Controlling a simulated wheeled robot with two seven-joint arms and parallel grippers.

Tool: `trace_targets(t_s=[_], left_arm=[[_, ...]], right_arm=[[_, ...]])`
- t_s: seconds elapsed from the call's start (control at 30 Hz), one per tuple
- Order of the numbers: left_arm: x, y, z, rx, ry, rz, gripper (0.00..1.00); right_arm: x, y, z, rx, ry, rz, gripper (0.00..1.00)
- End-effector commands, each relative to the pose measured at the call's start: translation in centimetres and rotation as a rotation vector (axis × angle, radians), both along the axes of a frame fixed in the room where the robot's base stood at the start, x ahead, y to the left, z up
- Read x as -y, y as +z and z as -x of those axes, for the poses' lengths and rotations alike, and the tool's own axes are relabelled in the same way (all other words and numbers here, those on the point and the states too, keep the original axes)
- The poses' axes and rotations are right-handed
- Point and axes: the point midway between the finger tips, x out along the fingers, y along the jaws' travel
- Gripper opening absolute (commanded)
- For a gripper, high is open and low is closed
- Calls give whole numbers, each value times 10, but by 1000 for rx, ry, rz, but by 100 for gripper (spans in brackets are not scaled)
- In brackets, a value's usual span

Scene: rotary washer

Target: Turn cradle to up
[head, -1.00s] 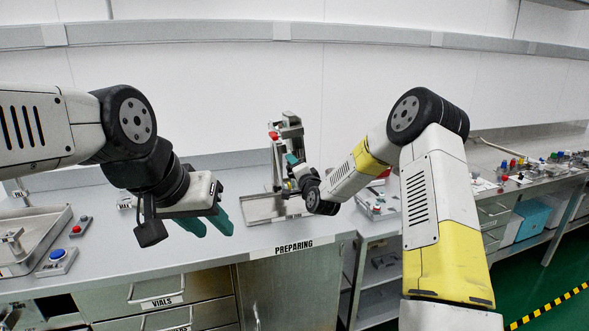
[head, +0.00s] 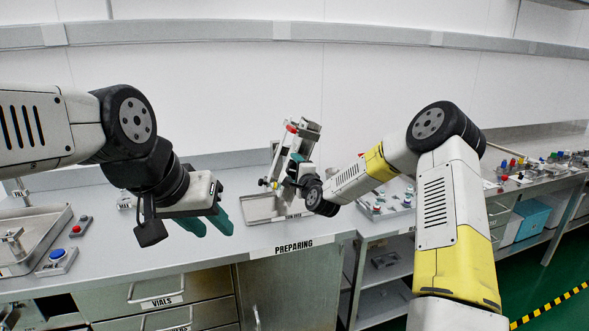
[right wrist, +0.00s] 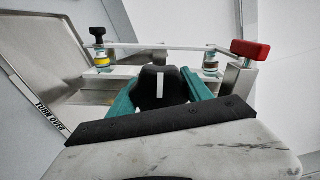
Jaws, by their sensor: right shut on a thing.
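The cradle (head: 303,135) is a metal frame on a stand above a tray (head: 262,207), tilted with its upper end leaning right in the head view. A red knob (head: 291,128) shows near its top. In the right wrist view, the cradle bar (right wrist: 200,47) holds a small vial (right wrist: 102,60) on the left and another (right wrist: 210,64) on the right. My right gripper (head: 290,172) is shut on a black knob with a white mark (right wrist: 160,84), its teal fingers on either side. My left gripper (head: 207,223) is open and empty above the bench front, left of the tray.
A red button (head: 86,220) and a blue button box (head: 57,260) sit on the bench at left, beside a metal basin (head: 40,240). A rack (head: 385,203) with small colored parts stands right of the cradle. The bench behind my left gripper is mostly clear.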

Motion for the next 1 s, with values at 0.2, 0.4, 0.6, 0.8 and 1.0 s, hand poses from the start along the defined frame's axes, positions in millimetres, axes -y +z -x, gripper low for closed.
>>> trace_targets(t_s=[0.2,0.4,0.6,0.8,1.0], left_arm=[[0,0,0,0,0,0,36],[0,0,0,0,0,0,36],[0,0,0,0,0,0,36],[0,0,0,0,0,0,36],[0,0,0,0,0,0,36]], right_arm=[[0,-3,1,-38,0,-103,0],[1,-3,1,-70,0,-198,0],[0,-4,1,-102,0,-294,0],[0,-4,1,-133,-1,-389,0],[0,-4,1,-163,-1,-484,0]])
